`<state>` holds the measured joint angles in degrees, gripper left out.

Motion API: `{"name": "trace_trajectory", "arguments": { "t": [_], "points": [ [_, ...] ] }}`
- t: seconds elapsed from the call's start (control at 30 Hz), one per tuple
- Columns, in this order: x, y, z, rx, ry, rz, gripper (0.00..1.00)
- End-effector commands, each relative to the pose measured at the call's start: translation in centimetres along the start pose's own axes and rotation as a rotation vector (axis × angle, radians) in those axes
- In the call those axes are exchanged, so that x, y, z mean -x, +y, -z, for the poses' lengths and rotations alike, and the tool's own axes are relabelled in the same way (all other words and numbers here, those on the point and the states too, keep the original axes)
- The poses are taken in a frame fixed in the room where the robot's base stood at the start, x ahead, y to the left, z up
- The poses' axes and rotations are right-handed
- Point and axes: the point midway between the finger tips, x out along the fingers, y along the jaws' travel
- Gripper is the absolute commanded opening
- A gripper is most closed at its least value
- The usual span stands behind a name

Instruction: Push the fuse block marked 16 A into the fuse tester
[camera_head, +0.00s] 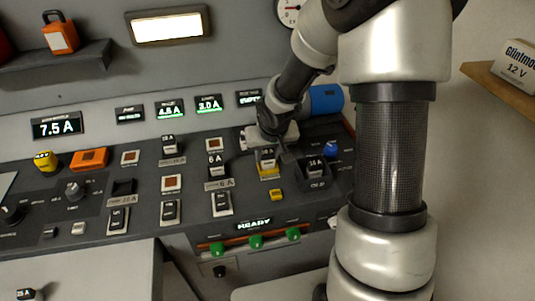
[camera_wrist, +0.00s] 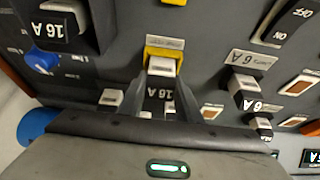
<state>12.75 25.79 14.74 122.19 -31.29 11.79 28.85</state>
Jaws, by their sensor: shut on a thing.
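My gripper (camera_wrist: 160,99) is shut on a dark fuse block (camera_wrist: 161,84) with a white part and a label that reads 16 A. The block stands at a yellow-edged slot (camera_wrist: 180,60); how deep it sits is not clear. In the head view my gripper (camera_head: 268,150) hides part of the same block and the yellow edge (camera_head: 269,172) shows just below it. A second block marked 16 A (camera_wrist: 62,22) stands in a dark raised housing (camera_head: 314,182) to the right in the head view. No readable label names the fuse tester.
A blue knob (camera_head: 331,148) is behind the dark housing. Blocks marked 6 A (camera_head: 215,164) and several switches fill the panel to the left. A small display (camera_head: 254,224) reads READY, above several green buttons (camera_head: 256,242). Another display (camera_head: 249,98) appears to read EMPTY.

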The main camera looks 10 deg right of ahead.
Motion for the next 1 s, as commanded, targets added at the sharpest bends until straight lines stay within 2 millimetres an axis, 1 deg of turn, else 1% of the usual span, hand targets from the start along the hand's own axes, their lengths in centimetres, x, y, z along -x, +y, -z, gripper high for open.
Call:
{"name": "trace_trajectory", "arguments": {
  "t": [0.3,0.33,0.37,0.57,0.63,1.0],
  "points": [
    [-0.7,0.0,-0.3,0.001,0.001,0.0,0.07],
    [-0.6,0.0,-0.2,0.001,0.001,0.0,0.34],
    [-0.6,0.0,-0.2,0.001,0.001,0.0,0.39],
    [-0.5,0.0,-0.2,0.0,0.0,0.0,0.39],
    [-0.2,0.0,-0.2,0.0,0.0,0.0,0.39],
    [2.9,0.0,-0.1,-0.001,0.0,0.0,0.39]
  ]
}}
